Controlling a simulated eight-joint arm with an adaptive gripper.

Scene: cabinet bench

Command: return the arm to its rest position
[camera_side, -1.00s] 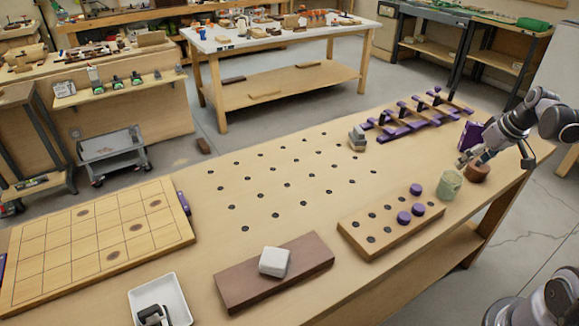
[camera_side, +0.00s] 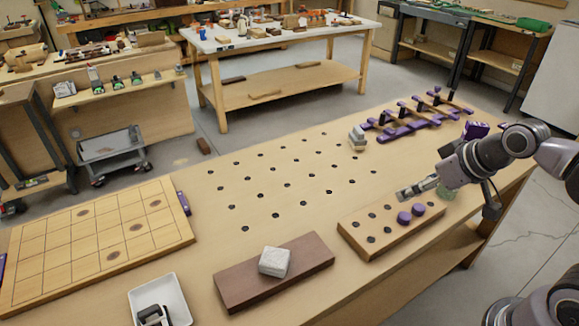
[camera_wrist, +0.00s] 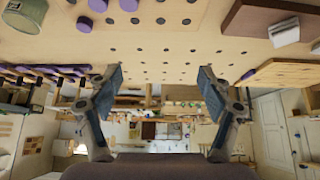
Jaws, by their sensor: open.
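My gripper (camera_side: 402,194) is open and empty, held above the board with holes (camera_side: 372,240) at the right of the bench. In the wrist view its two fingers (camera_wrist: 160,78) stand wide apart with nothing between them. The forearm reaches in from the right edge of the side view. Two purple discs (camera_side: 404,218) show on the board below the gripper; a third is hidden behind it in the side view. A green jar (camera_wrist: 25,14) shows at the top left of the wrist view; my arm mostly covers it in the side view.
A brown board (camera_side: 235,287) with a pale block (camera_side: 274,262) lies at the front. A white tray (camera_side: 177,296), a grid board (camera_side: 60,255), stacked grey blocks (camera_side: 357,139) and a purple rack (camera_side: 400,130) are around. The bench's middle, dotted with holes, is clear.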

